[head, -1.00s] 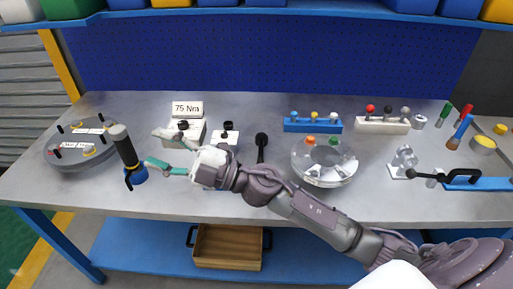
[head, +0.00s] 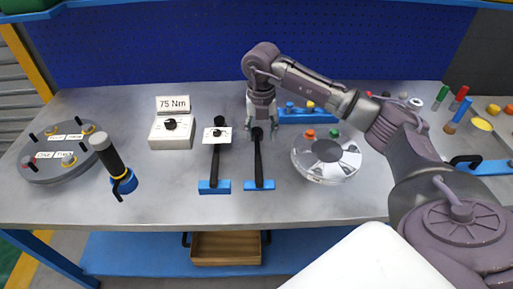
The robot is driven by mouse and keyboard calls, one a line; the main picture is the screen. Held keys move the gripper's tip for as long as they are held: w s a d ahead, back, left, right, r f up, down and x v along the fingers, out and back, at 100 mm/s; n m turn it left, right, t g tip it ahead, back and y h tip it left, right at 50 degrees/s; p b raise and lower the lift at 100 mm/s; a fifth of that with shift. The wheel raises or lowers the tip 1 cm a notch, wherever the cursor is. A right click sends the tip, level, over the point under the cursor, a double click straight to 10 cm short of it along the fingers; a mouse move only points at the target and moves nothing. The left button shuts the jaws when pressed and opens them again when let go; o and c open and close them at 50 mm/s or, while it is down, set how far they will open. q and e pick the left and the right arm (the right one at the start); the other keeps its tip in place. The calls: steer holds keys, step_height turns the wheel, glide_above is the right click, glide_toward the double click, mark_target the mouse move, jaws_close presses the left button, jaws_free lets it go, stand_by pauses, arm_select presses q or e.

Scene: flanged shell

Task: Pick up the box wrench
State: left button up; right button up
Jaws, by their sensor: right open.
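A long black wrench (head: 258,160), which looks like the box wrench, lies with its near end at a small blue holder (head: 259,185) on the grey bench. Its far, ring-shaped end is partly hidden by my right gripper. My right gripper (head: 261,128) points down over that far end, open, with a finger on each side. I cannot tell whether the fingers touch the wrench. A second black tool (head: 216,163) with a white dial plate (head: 217,134) lies just to the left, on its own blue holder (head: 214,187). My left gripper is not in view.
A dial box (head: 171,132) with a 75 Nm sign stands behind left. The front of the bench (head: 320,208) is clear.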

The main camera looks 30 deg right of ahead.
glide_above(258, 157)
steer(key=f, duration=0.4)
steer(key=shift+d+f, duration=0.3)
steer(key=shift+s+a+f+p, duration=0.15)
steer(key=shift+f+p, duration=0.35)
steer(key=shift+f, duration=0.85)
steer(key=shift+a+f+p, duration=0.2)
steer(key=shift+f+p, duration=0.3)
steer(key=shift+f, duration=0.8)
jaws_close()
